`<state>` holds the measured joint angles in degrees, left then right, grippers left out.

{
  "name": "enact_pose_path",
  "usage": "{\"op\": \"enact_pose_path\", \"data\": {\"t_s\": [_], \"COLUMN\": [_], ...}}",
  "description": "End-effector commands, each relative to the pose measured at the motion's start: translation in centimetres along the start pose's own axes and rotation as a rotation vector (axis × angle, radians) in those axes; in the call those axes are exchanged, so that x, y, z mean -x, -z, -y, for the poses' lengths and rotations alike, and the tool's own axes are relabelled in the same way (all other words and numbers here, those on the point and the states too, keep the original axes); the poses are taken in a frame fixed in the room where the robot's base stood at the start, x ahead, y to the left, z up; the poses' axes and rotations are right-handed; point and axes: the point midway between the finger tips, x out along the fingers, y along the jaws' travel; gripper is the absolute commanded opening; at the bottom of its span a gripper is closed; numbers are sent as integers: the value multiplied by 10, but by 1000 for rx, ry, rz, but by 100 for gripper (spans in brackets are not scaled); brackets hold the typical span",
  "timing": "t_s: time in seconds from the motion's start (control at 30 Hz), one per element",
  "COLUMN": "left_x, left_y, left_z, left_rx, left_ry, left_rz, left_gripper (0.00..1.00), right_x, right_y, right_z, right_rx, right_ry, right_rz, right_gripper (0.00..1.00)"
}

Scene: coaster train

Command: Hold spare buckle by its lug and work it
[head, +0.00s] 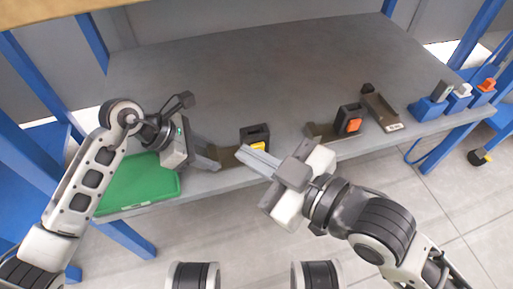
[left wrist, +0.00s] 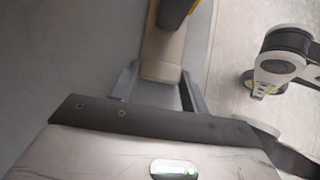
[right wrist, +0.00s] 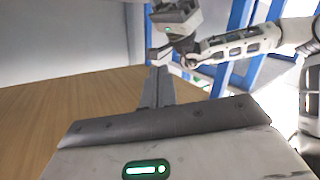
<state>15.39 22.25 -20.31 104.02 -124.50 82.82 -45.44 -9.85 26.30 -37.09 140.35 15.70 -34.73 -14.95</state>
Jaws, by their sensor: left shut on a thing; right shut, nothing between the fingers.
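The spare buckle, a black block (head: 254,132) with a yellow button (head: 258,147) and a brownish lug (head: 234,151), is at the bench's front edge. My left gripper (head: 212,158) is shut on the lug from the left. The left wrist view shows the lug (left wrist: 162,48) between the left fingertips (left wrist: 158,80), with the buckle's dark body and yellow edge cut off at the top. My right gripper (head: 244,152) is shut and empty, its tips close to the yellow button; contact cannot be told. It also shows shut in the right wrist view (right wrist: 158,75).
A green tray (head: 140,185) lies at the bench's front left. An orange-buttoned buckle (head: 348,118) and a grey-brown buckle part (head: 382,111) lie to the right. Several blue holders (head: 428,108) with coloured tops stand at the right end. The grey bench (head: 250,75) is clear behind.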

Motion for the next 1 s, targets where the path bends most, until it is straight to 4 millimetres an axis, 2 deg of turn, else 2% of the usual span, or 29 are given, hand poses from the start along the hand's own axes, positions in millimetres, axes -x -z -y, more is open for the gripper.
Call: {"op": "enact_pose_path", "data": {"t_s": [0.03, 0.17, 0.2, 0.3, 0.4, 0.6, 1.0], "left_x": [0, 0, 0, 0, 0, 0, 0], "left_y": [1, 1, 1, 1, 1, 1, 1], "left_z": [0, 0, 0, 0, 0, 0, 0], "left_rx": [-1, 0, -1, 0, 0, 0, 0], "left_ry": [2, 2, 1, 1, 1, 1, 1], "left_rz": [-4, -4, -4, -4, -4, -3, -3], "left_gripper": [0, 0, 0, 0, 0, 0, 0], "right_x": [-4, -4, -2, 8, 16, 24, 20], "right_y": [-10, -51, -67, -99, -120, -135, -134], "right_z": [5, 12, 13, 14, 12, 10, 8], "right_rx": [174, 627, 773, 1064, 1257, 1403, 1402], "right_ry": [50, 167, 206, 294, 359, 412, 410], "right_rz": [49, 198, 251, 353, 419, 467, 464], "right_gripper": [0, 0, 0, 0, 0, 0, 0]}}
